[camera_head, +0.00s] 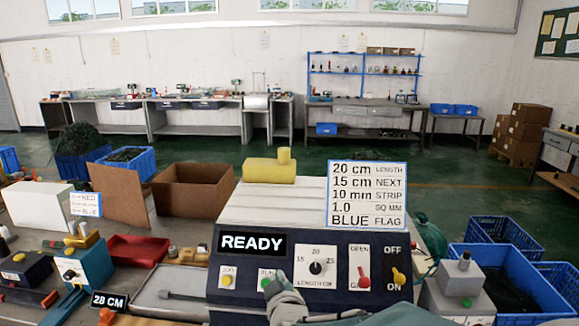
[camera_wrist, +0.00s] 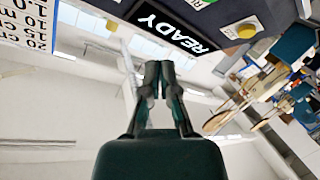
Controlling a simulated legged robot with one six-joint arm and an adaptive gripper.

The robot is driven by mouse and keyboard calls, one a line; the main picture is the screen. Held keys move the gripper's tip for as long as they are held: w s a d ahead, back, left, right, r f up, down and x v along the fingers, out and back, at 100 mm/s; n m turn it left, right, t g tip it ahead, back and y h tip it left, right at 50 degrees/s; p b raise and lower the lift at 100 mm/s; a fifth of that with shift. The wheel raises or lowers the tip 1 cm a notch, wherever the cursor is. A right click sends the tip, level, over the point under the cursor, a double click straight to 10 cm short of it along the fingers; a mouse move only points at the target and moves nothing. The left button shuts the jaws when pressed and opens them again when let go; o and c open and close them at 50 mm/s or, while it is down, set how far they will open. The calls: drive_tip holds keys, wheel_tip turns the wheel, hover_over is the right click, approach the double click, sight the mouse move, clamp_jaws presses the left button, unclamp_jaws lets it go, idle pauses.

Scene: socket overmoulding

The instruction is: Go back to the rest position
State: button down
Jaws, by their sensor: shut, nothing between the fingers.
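My gripper (camera_head: 277,286) is low in the middle of the head view, in front of the dark control panel (camera_head: 235,285) of a machine. Its tips are beside or over the green button (camera_head: 266,279); I cannot tell whether they touch it. In the wrist view my gripper (camera_wrist: 159,68) has its fingers together with nothing between them. The machine's display (camera_head: 252,242) reads READY, and it also shows in the wrist view (camera_wrist: 172,28), turned over. A yellow button (camera_head: 227,280) is left of the green one.
Right of my gripper are a dial (camera_head: 316,267), a red lever (camera_head: 363,279) and a yellow switch (camera_head: 398,275). A sign (camera_head: 367,196) stands on the machine. Blue crates (camera_head: 535,285) are at right; a red tray (camera_head: 137,250) and a cardboard box (camera_head: 190,190) are at left.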

drive_tip(key=s+d+r+m+g+h, duration=0.1)
drive_tip(key=s+d+m+g, duration=0.3)
drive_tip(key=s+d, duration=0.5)
drive_tip(key=s+d+r+m+g+h, duration=0.1)
drive_tip(key=s+d+m+g, duration=0.4)
drive_tip(key=s+d, duration=0.4)
drive_tip(key=s, duration=0.6)
drive_tip(key=shift+s+r+g+h, duration=0.15)
drive_tip(key=shift+r+g+h, duration=0.05)
drive_tip(key=shift+g+h, duration=0.2)
